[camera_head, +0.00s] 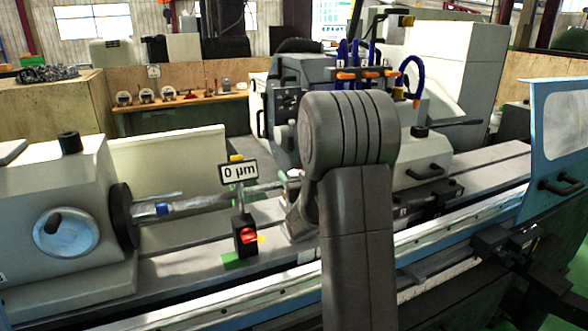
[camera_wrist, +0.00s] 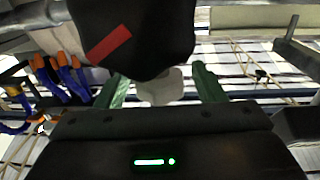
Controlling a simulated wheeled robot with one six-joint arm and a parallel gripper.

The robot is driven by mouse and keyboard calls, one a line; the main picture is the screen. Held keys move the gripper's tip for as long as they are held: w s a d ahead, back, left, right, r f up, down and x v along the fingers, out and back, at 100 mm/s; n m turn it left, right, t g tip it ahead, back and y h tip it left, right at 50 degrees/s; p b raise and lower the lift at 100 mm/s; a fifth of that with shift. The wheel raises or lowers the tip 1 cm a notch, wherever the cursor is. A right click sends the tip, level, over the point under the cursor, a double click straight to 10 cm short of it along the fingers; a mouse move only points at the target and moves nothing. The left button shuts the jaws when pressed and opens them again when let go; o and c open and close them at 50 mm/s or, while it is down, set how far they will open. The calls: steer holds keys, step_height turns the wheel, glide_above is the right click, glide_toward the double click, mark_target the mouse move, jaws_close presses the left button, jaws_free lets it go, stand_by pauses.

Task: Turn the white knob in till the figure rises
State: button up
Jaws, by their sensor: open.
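The white knob (camera_wrist: 161,88) shows in the wrist view as a pale, rounded piece below a dark housing (camera_wrist: 135,35) with a red bar. My gripper (camera_wrist: 159,74) has its two green fingers apart, one on each side of the knob. I cannot tell whether either finger touches it. The display sign (camera_head: 238,172) in the head view reads 0 µm. It stands on a post above a black block (camera_head: 245,236) with a red part. In the head view my own arm hides the knob and my gripper.
The grinder's headstock (camera_head: 62,225) with its round handwheel stands at the left. A long workpiece (camera_head: 205,201) runs right from it. Blue hoses with orange fittings (camera_head: 358,73) rise behind my arm; they also show left in the wrist view. A blue-framed guard (camera_head: 556,140) is at the right.

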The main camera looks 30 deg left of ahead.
steer(key=shift+x, duration=0.95)
steer(key=c, duration=1)
